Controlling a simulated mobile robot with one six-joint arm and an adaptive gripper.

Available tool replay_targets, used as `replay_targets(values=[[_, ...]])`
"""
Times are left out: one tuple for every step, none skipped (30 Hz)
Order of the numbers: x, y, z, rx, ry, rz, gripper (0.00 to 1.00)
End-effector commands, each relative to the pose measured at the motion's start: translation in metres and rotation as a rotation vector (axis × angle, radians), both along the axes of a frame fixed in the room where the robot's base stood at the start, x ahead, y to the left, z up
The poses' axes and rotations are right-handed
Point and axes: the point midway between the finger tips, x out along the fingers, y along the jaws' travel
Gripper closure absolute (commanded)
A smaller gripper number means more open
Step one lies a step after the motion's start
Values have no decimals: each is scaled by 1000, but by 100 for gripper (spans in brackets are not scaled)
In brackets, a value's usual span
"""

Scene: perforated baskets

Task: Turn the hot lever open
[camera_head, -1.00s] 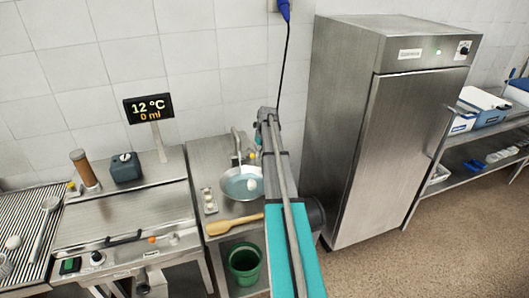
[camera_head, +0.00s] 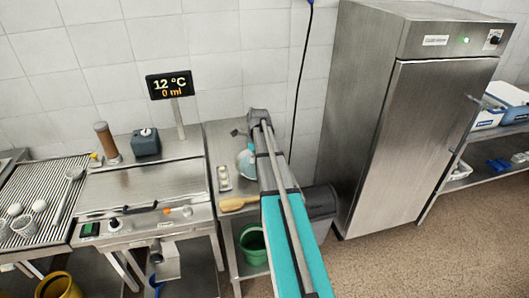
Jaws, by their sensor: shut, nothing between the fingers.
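The hot lever cannot be made out. Part of the tap (camera_head: 238,132) shows as a small dark shape at the back of the narrow steel counter (camera_head: 221,150), just left of my arm. A round bowl or basin (camera_head: 245,160) with a bluish inside stands below the tap, and my arm covers its right side. My arm reaches from the bottom of the picture up over this counter. My gripper cannot be seen; the arm hides that area. A display (camera_head: 169,86) on a post reads 12 °C and 0 ml.
A steel cabinet (camera_head: 430,130) stands right of my arm. A green bucket (camera_head: 252,243) stands below.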

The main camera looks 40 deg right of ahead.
Motion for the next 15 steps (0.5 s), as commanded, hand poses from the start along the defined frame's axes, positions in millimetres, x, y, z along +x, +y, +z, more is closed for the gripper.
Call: replay_targets(values=[[-9, 19, -6, -8, -7, 90, 100], [-11, 28, -8, -14, -11, 146, 100], [-15, 41, -10, -20, -18, 223, 100], [-18, 49, -11, -24, -22, 281, 100], [-21, 58, -13, -28, -27, 338, 100], [-25, 70, -15, -34, -32, 415, 100], [-28, 78, -17, -38, -37, 474, 100], [-31, 87, -18, -43, -41, 532, 100], [-36, 98, -21, -49, -46, 607, 100], [-39, 106, -22, -52, -50, 666, 100], [-43, 114, -24, -57, -54, 724, 100], [-48, 124, -26, -61, -59, 801, 100], [-52, 133, -28, -65, -63, 860, 100], [-56, 140, -29, -68, -66, 917, 100], [-61, 150, -32, -72, -72, 994, 100]])
